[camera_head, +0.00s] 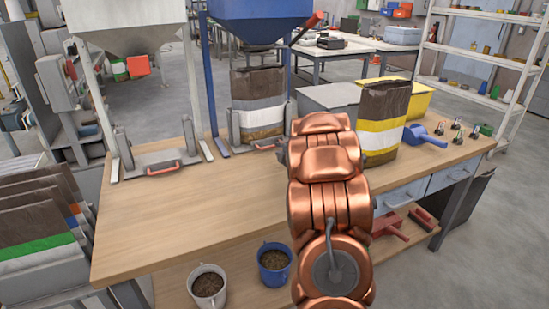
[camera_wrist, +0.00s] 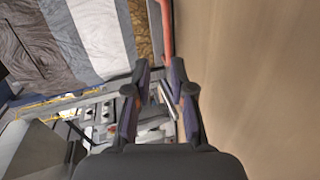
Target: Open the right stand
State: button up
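The right stand (camera_head: 236,128) is under the blue hopper on the bench, with a red handle (camera_head: 266,144) along its front. A bag (camera_head: 258,92) with brown, grey, white and tan bands stands upright in it. In the wrist view the bag (camera_wrist: 90,40) is at upper left, and the red handle (camera_wrist: 167,32) runs down toward the fingertips. My gripper (camera_wrist: 160,75) is open, its fingers on either side of the handle's line; I cannot tell whether they touch it. In the head view my copper arm hides most of the gripper.
A left stand (camera_head: 160,162) with its own red handle sits empty under the grey hopper (camera_head: 125,20). A yellow-striped bag (camera_head: 382,120) and a blue scoop (camera_head: 424,136) are right of my arm. Two pellet mugs, blue (camera_head: 274,264) and white (camera_head: 208,287), are near the front. The bench's left middle is clear.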

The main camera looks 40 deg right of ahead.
aim_at(273, 146)
jog(key=shift+d+f+n+t+y+b, duration=0.2)
jog(key=shift+d+f+n+t, duration=0.1)
jog(key=shift+f, duration=0.25)
jog(key=shift+d+f+n+t+y+b, duration=0.1)
jog(key=shift+d+f+n+t+b, duration=0.15)
jog(key=shift+f, duration=0.3)
jog(key=shift+w+d, duration=0.25)
jog(key=shift+w, duration=0.25)
jog(key=p+x, duration=0.1)
jog(key=x, duration=0.4)
jog(key=shift+w+f, duration=0.15)
jog(key=shift+f, duration=0.05)
jog(key=shift+w+d, duration=0.3)
jog(key=shift+w, duration=0.3)
jog(key=shift+c, duration=0.3)
grip_shut()
